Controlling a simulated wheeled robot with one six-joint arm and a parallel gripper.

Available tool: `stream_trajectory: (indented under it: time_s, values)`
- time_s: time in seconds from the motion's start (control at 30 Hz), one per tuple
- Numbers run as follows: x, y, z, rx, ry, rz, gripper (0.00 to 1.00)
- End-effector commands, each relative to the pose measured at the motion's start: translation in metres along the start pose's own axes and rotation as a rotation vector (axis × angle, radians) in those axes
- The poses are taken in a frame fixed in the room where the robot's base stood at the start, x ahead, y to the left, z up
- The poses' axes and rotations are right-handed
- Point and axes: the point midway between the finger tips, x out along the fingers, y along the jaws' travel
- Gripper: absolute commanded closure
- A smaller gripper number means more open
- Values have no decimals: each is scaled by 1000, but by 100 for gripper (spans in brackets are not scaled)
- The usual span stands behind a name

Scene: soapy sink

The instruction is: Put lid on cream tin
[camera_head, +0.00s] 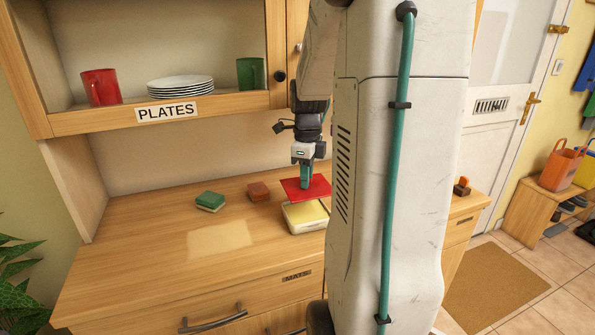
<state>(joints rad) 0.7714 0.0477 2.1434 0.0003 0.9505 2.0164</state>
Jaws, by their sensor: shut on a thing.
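A flat red lid (318,190) is held in my gripper (304,183), which points down and is shut on it near the lid's middle. The cream tin (307,229) stands on the wooden counter, just below and slightly in front of the lid in the camera_head view. The lid looks roughly level and overlaps the tin's back part in the picture. Whether lid and tin touch is hard to tell. My own body hides the area right of the tin.
The front left counter is clear.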

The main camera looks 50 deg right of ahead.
Motion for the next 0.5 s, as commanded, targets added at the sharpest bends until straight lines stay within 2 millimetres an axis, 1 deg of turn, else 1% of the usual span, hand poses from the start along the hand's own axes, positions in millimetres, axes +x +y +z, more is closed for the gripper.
stream_trajectory:
  time_s: [0.5]
  values:
    - [47,-1,-1,-1,1,2,100]
